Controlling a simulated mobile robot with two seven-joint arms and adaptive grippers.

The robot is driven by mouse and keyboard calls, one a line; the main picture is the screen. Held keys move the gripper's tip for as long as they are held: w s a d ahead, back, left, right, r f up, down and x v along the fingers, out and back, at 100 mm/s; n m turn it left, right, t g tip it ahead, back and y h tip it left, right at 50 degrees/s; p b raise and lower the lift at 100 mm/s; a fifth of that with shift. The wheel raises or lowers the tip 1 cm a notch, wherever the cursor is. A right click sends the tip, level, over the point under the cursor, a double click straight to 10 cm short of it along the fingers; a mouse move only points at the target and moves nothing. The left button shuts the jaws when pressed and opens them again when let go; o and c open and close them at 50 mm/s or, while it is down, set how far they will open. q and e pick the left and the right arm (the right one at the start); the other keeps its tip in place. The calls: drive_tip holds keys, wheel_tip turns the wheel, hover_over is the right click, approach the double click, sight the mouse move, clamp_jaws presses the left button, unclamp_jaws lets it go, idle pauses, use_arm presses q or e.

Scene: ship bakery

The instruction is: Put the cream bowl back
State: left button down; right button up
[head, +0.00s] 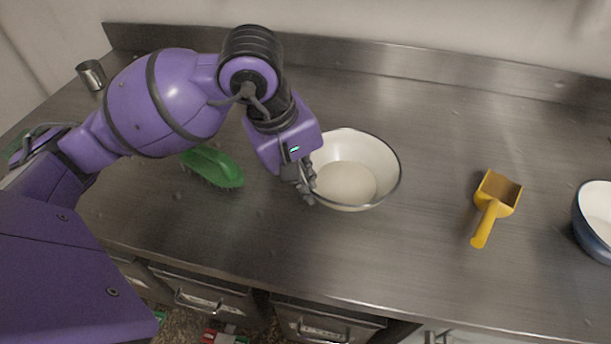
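The cream bowl (382,158) has a dark rim and stands upright on the steel counter, right of my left gripper. A pale round mass shows in its bottom. My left gripper (307,188) points down at the bowl's left rim, with its fingers at or very near the wall. Part of the bowl's left side is hidden behind the gripper. I cannot tell whether the fingers are closed on the rim. My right gripper is out of view.
The steel counter (420,250) has a yellow scoop (490,208) right of the bowl and a blue bowl (590,228) at the right edge. A green brush (213,166) lies left, and a metal cup (91,75) stands at the back left. Drawers sit below the front edge.

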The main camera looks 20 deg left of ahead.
use_arm(q)
drive_tip(key=shift+f, duration=0.15)
drive_tip(key=c, duration=2.1)
unclamp_jaws()
drive_tip(key=shift+o, duration=0.6)
drive_tip(key=shift+r, duration=0.2)
drive_tip(key=v, duration=1.2)
